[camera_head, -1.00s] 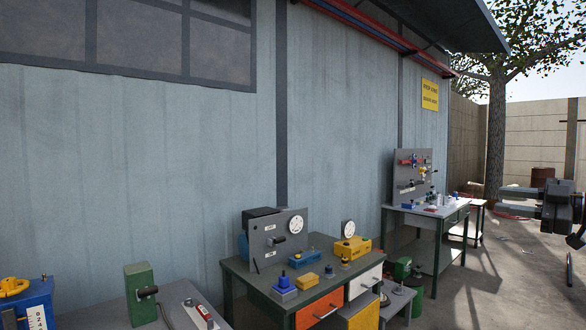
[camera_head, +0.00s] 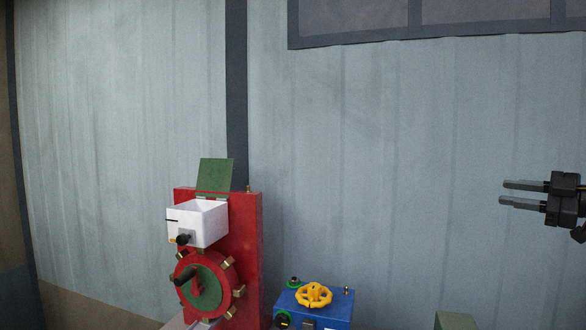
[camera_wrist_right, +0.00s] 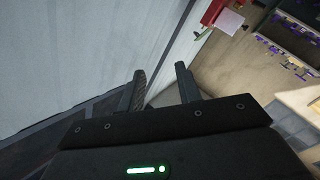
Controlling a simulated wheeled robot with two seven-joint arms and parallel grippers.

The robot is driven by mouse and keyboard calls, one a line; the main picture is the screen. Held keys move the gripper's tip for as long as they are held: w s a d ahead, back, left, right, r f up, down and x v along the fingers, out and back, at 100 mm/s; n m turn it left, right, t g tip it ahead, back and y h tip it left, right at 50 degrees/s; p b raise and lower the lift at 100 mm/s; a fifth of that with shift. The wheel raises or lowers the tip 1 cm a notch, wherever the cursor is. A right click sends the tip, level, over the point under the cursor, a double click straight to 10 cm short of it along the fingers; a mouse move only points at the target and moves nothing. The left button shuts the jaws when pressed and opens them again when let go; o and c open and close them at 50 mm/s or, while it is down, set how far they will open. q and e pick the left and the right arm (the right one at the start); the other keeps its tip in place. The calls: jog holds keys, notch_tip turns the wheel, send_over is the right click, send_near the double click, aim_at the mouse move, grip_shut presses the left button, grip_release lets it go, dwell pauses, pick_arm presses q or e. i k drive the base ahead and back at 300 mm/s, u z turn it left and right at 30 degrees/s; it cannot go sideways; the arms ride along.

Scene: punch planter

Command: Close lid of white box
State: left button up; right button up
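The white box (camera_head: 197,224) is mounted on the upper front of a red upright panel (camera_head: 249,240) in the head view. Its green lid (camera_head: 215,174) stands up, open, at the box's back edge. A black knob sits on the box's front. My right gripper (camera_head: 502,193) is at the right edge of the head view, far right of the box, with its two fingers apart and nothing between them. The right wrist view also shows these parted, empty fingers (camera_wrist_right: 162,85). My left gripper is not in view.
Below the box is a red wheel (camera_head: 204,283) with a green centre and a black handle. A blue box (camera_head: 322,307) with a yellow handwheel (camera_head: 314,295) stands to its right. A grey corrugated wall (camera_head: 390,180) runs behind. The air between panel and right gripper is clear.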

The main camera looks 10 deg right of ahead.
aim_at(214, 174)
jog(key=u, duration=0.85)
jog(key=i, duration=1.05)
jog(key=u, duration=0.2)
